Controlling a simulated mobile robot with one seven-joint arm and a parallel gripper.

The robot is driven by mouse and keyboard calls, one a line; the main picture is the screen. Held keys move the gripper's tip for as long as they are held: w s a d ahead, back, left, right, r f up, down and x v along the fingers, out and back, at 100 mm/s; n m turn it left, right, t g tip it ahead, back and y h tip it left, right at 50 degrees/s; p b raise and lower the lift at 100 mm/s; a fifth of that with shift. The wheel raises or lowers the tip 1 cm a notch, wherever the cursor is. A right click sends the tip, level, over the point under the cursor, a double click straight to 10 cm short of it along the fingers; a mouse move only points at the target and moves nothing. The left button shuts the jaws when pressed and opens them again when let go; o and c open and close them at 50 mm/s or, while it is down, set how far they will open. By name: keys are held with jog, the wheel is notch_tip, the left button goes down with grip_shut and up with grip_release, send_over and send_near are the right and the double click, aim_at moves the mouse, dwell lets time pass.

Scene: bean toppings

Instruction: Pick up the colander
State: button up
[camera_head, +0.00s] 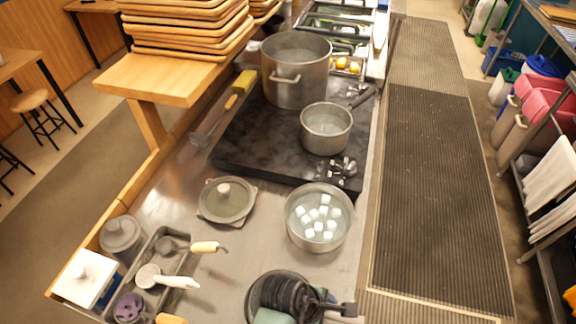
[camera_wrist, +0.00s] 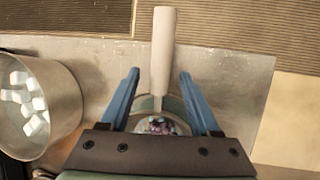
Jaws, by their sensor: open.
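In the wrist view, a round bowl-shaped thing with a long pale handle (camera_wrist: 163,52) lies below my gripper (camera_wrist: 160,74). I take it to be the colander, though its holes cannot be made out. Its handle points up the picture, towards the counter's edge, and passes between my two spread blue fingers. Small multicoloured bits (camera_wrist: 162,126) show in the bowl, partly hidden by the gripper's body. My gripper is open and holds nothing. In the head view my gripper (camera_head: 322,297) is at the bottom, and hides much of what is beneath it.
A metal pot with white cubes (camera_head: 320,243) stands close by, at the left in the wrist view (camera_wrist: 62,100). A lid (camera_head: 226,203) lies left of it. A tray (camera_head: 180,262) holds several utensils. Farther back are a saucepan (camera_head: 326,140) and a large pot (camera_head: 296,90).

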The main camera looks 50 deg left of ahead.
jog(key=shift+x, duration=1.85)
jog(key=shift+w+d+r, duration=0.1)
jog(key=shift+r, duration=0.05)
grip_shut()
